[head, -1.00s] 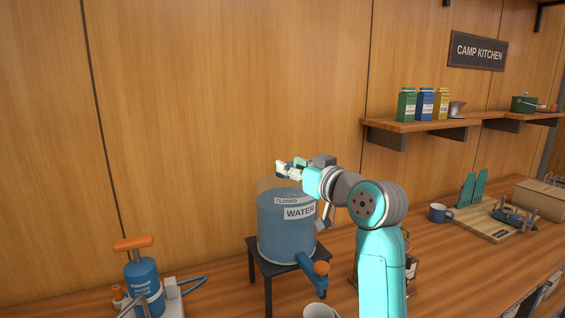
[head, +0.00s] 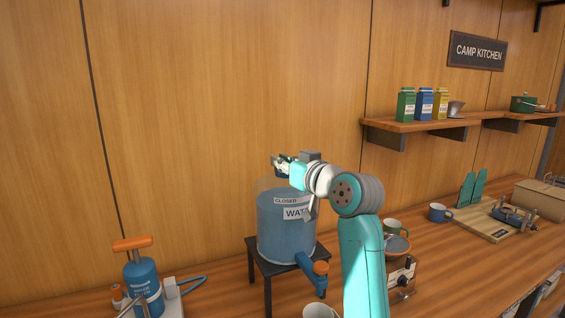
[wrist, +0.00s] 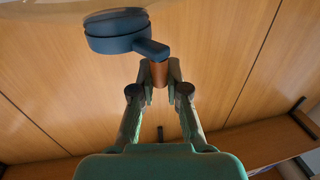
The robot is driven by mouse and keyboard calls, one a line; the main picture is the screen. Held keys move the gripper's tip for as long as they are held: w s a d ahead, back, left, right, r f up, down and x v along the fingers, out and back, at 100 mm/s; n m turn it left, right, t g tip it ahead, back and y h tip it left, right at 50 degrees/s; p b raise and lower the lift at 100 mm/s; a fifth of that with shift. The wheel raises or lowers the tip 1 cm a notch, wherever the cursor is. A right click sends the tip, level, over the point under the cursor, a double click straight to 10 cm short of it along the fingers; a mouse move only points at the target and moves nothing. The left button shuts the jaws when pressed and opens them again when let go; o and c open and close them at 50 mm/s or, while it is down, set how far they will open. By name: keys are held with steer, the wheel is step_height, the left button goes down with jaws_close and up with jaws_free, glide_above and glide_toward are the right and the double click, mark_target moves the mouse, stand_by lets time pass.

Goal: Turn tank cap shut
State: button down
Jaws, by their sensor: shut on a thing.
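The water tank (head: 287,240) is a clear bluish cylinder on a dark stand, labelled WATER and CLOSED. My gripper (head: 281,164) is at the top of the tank in the head view, where it and my arm hide the cap. In the wrist view the tank cap (wrist: 112,36) is a round blue disc with a short blue lever ending in a copper-brown tip. My gripper (wrist: 159,74) is shut on that tip, one finger on each side. The cap's disc lies to the upper left of the fingers.
A blue spout with an orange knob (head: 321,267) sticks out low on the tank's front. A white mug (head: 320,311) stands below it. A stove (head: 402,278) with a pan stands to the right, behind my arm.

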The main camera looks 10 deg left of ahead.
steer(key=shift+a+m+t+h, duration=0.35)
steer(key=shift+m+t+h, duration=0.15)
steer(key=shift+h, duration=0.1)
steer(key=shift+a+m+t+h, duration=0.2)
steer(key=shift+m+t+h, duration=0.45)
steer(key=shift+h, duration=0.25)
steer(key=shift+w, duration=0.1)
steer(key=c, duration=1.2)
jaws_free()
steer(key=shift+o, duration=0.2)
steer(key=v, duration=1.2)
